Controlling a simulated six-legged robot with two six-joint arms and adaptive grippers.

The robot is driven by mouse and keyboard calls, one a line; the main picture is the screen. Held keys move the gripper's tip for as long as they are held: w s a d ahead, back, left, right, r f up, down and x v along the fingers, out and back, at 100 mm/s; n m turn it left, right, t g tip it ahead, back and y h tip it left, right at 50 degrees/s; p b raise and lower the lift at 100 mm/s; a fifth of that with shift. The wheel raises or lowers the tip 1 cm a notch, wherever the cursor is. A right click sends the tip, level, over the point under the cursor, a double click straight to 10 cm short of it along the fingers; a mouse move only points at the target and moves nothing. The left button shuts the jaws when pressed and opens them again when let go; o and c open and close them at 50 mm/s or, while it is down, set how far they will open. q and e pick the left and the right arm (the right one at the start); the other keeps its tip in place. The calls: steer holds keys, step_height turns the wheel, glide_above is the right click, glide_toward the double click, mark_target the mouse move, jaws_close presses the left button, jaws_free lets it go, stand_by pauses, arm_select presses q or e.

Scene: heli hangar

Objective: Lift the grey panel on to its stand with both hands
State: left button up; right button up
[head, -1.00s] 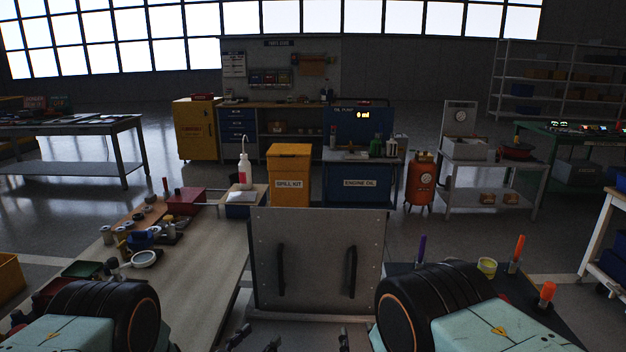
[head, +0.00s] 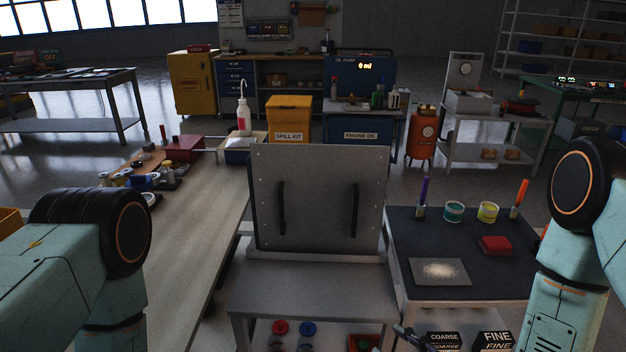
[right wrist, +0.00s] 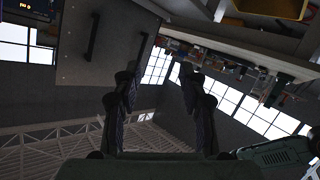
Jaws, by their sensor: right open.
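The grey panel (head: 318,225) stands upright in the middle of the head view, with a black left handle (head: 282,208) and a black right handle (head: 354,210). It is at the back of a low grey bench (head: 310,280); I cannot tell which part is its stand. My right gripper (right wrist: 160,100) is open with nothing between its fingers in the right wrist view.
A long table (head: 195,215) with small parts lies left. A dark-topped table (head: 400,240) at right holds cups, markers, a red block and a grey plate (head: 440,271). A yellow spill kit bin (head: 288,115) and an engine oil cabinet (head: 360,137) stand behind the panel.

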arm_select(q)
steer(key=s+r+g+b, duration=0.1)
steer(key=s+g+b, duration=0.1)
steer(key=s+b, duration=0.2)
steer(key=s, duration=0.2)
steer(key=shift+s+a+r+n+y, duration=0.3)
steer(key=shift+a, duration=0.05)
arm_select(e)
steer(key=d+r+m+t, duration=0.2)
steer(key=d+r+m, duration=0.1)
steer(key=r, duration=0.2)
steer(key=shift+s+d+r+t, duration=0.3)
steer(key=shift+r, duration=0.1)
steer(key=shift+o, duration=0.2)
steer(key=o, duration=0.3)
steer(key=shift+s, duration=0.15)
steer(key=shift+o, duration=1)
